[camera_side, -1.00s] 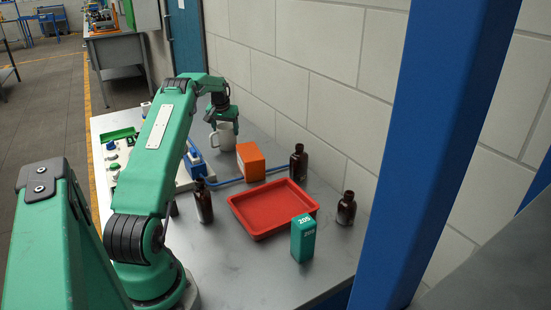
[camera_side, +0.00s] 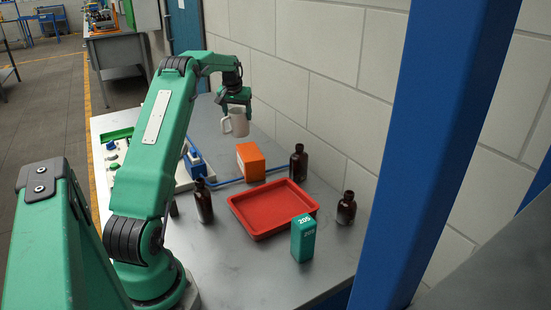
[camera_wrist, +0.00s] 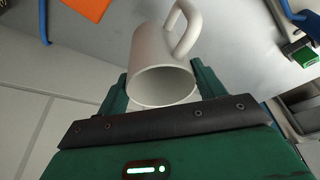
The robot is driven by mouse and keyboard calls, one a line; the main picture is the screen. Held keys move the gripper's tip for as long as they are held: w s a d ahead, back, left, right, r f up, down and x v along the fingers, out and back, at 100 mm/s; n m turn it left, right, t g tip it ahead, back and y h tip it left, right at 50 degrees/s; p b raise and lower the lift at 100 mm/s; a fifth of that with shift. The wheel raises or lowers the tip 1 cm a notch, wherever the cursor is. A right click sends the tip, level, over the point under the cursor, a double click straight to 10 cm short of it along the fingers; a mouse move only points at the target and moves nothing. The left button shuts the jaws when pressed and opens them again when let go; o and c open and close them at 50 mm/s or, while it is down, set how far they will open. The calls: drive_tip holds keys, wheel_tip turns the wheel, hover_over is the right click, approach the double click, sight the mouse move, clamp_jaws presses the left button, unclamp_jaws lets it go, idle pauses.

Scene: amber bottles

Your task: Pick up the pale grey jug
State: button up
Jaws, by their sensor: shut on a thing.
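The pale grey jug (camera_side: 238,122) hangs in the air above the back part of the grey bench, tilted a little, with its handle to the left in the side view. My gripper (camera_side: 235,103) is above it and shut on it. In the wrist view the jug (camera_wrist: 160,55) sits between the two green fingers of my gripper (camera_wrist: 163,88), with its round open rim towards the camera and its handle at the upper right. The bench is visible beyond it.
An orange box (camera_side: 250,162) stands below and in front of the jug. A red tray (camera_side: 262,231), amber bottles (camera_side: 298,163) and a teal box (camera_side: 303,238) stand nearer. A block wall (camera_side: 300,70) runs along the right. A control panel (camera_side: 113,155) lies left.

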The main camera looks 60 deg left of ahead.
drive_tip(key=d+r, duration=0.1)
drive_tip(key=w+d+r, duration=0.1)
drive_tip(key=d, duration=0.1)
drive_tip(key=w+d+r, duration=0.1)
drive_tip(key=shift+d, duration=0.2)
drive_tip(key=shift+d, duration=0.1)
idle(0.5)
